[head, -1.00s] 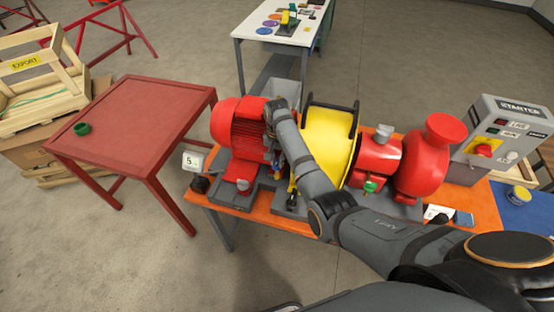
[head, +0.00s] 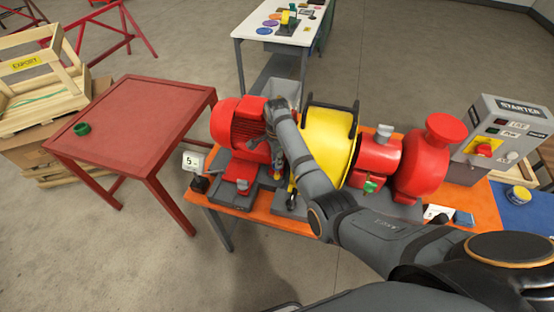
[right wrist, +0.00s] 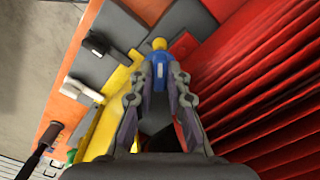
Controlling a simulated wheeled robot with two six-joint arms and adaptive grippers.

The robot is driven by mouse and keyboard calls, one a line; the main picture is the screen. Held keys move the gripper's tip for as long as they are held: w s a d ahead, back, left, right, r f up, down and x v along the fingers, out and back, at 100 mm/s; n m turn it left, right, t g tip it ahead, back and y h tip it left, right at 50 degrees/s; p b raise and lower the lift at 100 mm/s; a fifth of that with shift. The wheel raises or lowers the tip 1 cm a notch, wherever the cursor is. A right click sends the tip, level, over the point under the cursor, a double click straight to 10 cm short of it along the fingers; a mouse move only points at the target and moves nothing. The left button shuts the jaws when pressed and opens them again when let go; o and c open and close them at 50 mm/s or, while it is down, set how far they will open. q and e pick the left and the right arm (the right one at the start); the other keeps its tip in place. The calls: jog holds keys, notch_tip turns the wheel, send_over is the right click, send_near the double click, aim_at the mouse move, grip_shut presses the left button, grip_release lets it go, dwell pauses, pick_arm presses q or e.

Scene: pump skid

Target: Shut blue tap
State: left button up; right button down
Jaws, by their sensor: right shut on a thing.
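The blue tap (right wrist: 159,72) shows in the right wrist view as a small blue handle near a yellow part. My right gripper (right wrist: 160,80) is shut on it, with one finger on each side. In the head view my right gripper (head: 278,164) is low between the red motor and the yellow guard, and my own arm partly hides it. The tap is mostly hidden there, and I cannot tell how far its handle is turned. My left gripper is not in view.
The ribbed red motor (head: 238,128) stands close on the left of my right gripper, the yellow guard (head: 326,140) on its right. A red pump (head: 422,165) and a starter box (head: 500,135) stand further right. The red table (head: 130,125) at left is mostly clear.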

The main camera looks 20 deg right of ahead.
jog(key=m, duration=0.4)
jog(key=shift+w+r+m, duration=0.1)
jog(key=shift+m, duration=1.8)
jog(key=c, duration=1.5)
grip_release()
jog(key=shift+o, duration=0.9)
jog(key=shift+r, duration=0.1)
